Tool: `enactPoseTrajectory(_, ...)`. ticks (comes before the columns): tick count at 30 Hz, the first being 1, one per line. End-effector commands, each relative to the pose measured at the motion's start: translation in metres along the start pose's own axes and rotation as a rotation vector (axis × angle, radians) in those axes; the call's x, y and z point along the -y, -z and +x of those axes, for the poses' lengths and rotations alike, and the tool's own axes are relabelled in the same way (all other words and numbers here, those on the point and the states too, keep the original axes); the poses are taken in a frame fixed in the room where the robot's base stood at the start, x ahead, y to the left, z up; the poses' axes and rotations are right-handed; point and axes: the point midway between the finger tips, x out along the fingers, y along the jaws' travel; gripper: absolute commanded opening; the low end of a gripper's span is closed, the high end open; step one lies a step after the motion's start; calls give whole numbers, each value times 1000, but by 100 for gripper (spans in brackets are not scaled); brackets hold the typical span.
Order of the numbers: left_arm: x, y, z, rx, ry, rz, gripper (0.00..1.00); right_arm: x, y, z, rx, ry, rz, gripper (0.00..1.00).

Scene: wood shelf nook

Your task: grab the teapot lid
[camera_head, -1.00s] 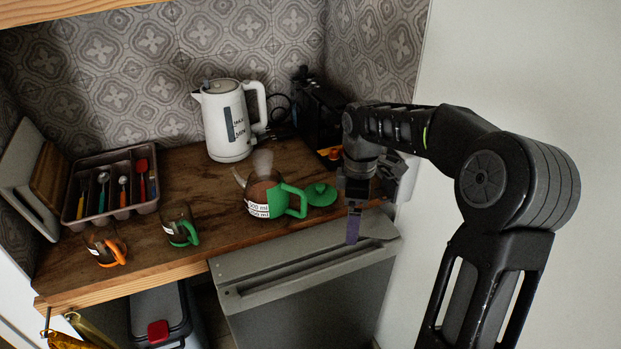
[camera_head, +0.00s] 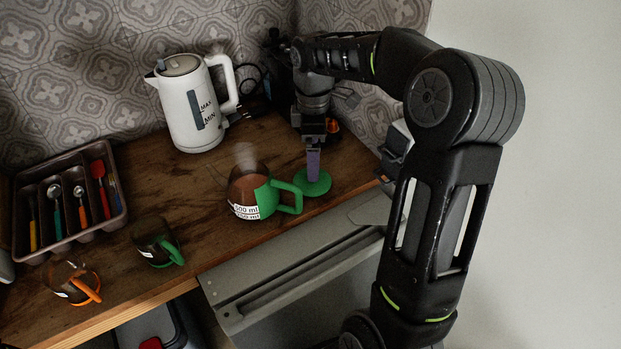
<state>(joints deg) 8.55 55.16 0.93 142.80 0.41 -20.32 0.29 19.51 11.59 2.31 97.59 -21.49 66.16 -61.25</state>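The green teapot lid (camera_head: 318,189) lies on the wooden counter, just right of the teapot. The glass teapot (camera_head: 246,187) has a green handle, volume labels and brown contents, and stands upright without its lid. My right gripper (camera_head: 313,176) points down over the lid, its purple fingertip in front of or at the lid's middle. The finger hides the lid's knob. I see the fingers edge-on, so their opening and any contact with the lid cannot be told. My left gripper is out of view.
A white kettle (camera_head: 193,105) stands behind the teapot. A green-handled cup (camera_head: 155,243) and an orange-handled cup (camera_head: 72,281) stand at front left. A cutlery tray (camera_head: 115,186) is at left. A dark appliance stands behind my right arm. The counter's front edge is close to the lid.

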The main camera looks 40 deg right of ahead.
Motion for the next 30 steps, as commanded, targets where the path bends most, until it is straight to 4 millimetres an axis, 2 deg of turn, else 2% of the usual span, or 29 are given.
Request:
enactPoseTrajectory(9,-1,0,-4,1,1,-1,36,1,0,26,1,3,0,100)
enactPoseTrajectory(20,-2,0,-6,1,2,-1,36,0,0,30,1,3,0,100)
enactPoseTrajectory(30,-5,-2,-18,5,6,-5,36,0,1,74,1,3,0,100)
